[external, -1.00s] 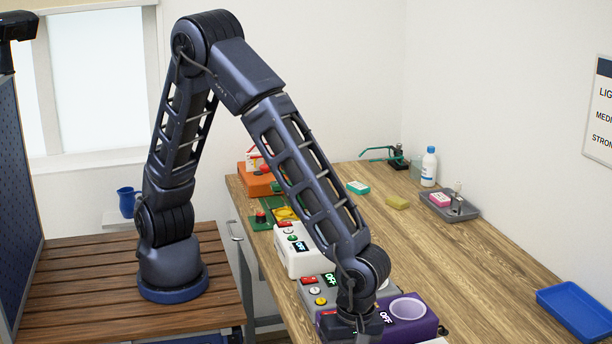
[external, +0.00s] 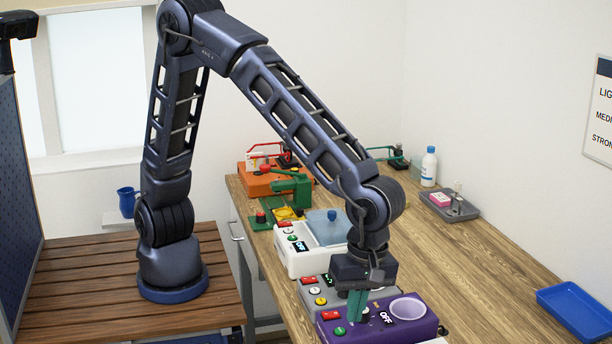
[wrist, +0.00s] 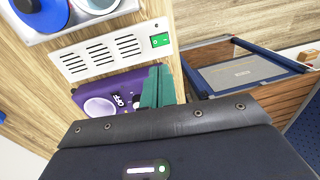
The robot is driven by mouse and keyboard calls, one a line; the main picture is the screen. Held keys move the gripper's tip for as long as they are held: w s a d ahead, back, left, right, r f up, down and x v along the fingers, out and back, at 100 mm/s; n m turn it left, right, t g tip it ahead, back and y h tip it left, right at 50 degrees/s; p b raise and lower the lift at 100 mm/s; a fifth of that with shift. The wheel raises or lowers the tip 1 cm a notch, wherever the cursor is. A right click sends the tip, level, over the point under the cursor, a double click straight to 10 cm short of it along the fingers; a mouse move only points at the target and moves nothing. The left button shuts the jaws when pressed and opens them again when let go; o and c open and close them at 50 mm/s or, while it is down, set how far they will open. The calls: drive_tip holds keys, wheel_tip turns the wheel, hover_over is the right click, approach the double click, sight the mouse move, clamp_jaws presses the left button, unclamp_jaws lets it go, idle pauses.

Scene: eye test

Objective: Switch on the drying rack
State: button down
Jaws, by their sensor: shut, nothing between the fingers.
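A white panel with several groups of dark slots (wrist: 103,55) and a green rocker switch (wrist: 160,40) lies beside the purple device in the wrist view. It may be the drying rack; no name on it is readable. The purple device (external: 420,328) has a red button, a green button (external: 340,331), a pale round dish (external: 407,308) and a display reading OFF (external: 387,318). My gripper (external: 356,318) is shut and empty, its teal fingers pointing down over the purple device near the green button. I cannot tell whether they touch it. They also hide part of it in the wrist view (wrist: 158,72).
Behind stand a grey device (external: 312,292) and a white device reading OFF (external: 297,262). Farther back are an orange device (external: 262,185) and a green one (external: 292,188). A blue tray (external: 578,310) lies right. Bare wood lies between. A device with a blue disc (wrist: 40,12) borders the panel.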

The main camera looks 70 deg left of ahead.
drive_tip(key=shift+w+r, duration=0.1)
drive_tip(key=shift+r, duration=0.55)
drive_tip(key=shift+s, duration=0.7)
drive_tip(key=f, duration=0.4)
drive_tip(key=s+f, duration=0.1)
drive_tip(key=f, duration=0.9)
drive_tip(key=shift+s, duration=0.35)
drive_tip(key=shift+s+f, duration=0.1)
drive_tip(key=shift+f, duration=0.05)
